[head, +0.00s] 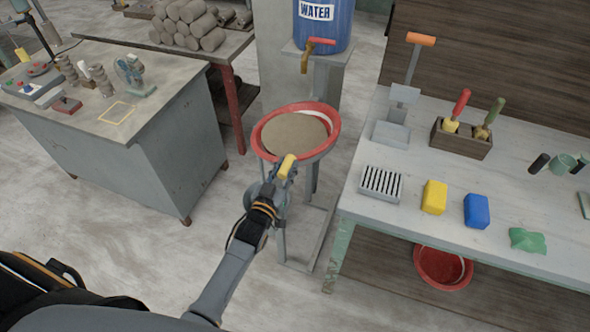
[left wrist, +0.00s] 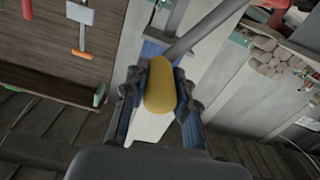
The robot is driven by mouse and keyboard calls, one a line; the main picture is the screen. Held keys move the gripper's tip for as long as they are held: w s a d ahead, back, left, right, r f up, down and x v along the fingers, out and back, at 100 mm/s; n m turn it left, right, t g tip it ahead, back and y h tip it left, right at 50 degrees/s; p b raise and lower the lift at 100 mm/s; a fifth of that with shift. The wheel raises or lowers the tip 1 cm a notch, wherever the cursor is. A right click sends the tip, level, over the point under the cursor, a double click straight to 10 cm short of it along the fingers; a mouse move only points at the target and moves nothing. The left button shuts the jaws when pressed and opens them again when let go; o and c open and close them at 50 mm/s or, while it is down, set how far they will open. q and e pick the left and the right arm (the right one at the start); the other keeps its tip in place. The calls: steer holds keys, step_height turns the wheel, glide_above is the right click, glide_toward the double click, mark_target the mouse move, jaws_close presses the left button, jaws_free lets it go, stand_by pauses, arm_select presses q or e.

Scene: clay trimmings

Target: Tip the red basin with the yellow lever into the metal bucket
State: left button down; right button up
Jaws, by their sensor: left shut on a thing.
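The red basin (head: 334,121) sits on a grey metal stand, with a flat brown-grey surface of contents filling most of it. Its far right inner wall shows pale. I cannot tell whether it is slightly tilted. The yellow lever (head: 288,164) is at the near side, just below the basin rim. My left gripper (head: 284,172) is shut on it. In the left wrist view the yellow lever (left wrist: 160,85) sits between both fingers of the left gripper (left wrist: 160,100). My right gripper is not in view.
A blue water barrel (head: 322,25) with a red tap stands behind the basin. A grey workbench (head: 165,120) is on the left. A table (head: 380,222) with sponges and tools is on the right, with another red basin (head: 443,284) under it. Floor is open at front left.

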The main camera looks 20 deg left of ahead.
arm_select(q)
steer(key=shift+w+a+r+n+p, duration=0.15)
steer(key=shift+a+r+n, duration=0.25)
steer(key=shift+a+n, duration=0.5)
steer(key=shift+s+a+r+n+p, duration=0.1)
steer(key=shift+a+r+n+p, duration=0.25)
steer(key=shift+a, duration=0.9)
steer(key=c, duration=1.1)
jaws_free()
steer(key=shift+o, duration=0.2)
steer(key=s, duration=1.2)
steer(key=shift+a, duration=0.25)
steer(key=shift+f, duration=0.1)
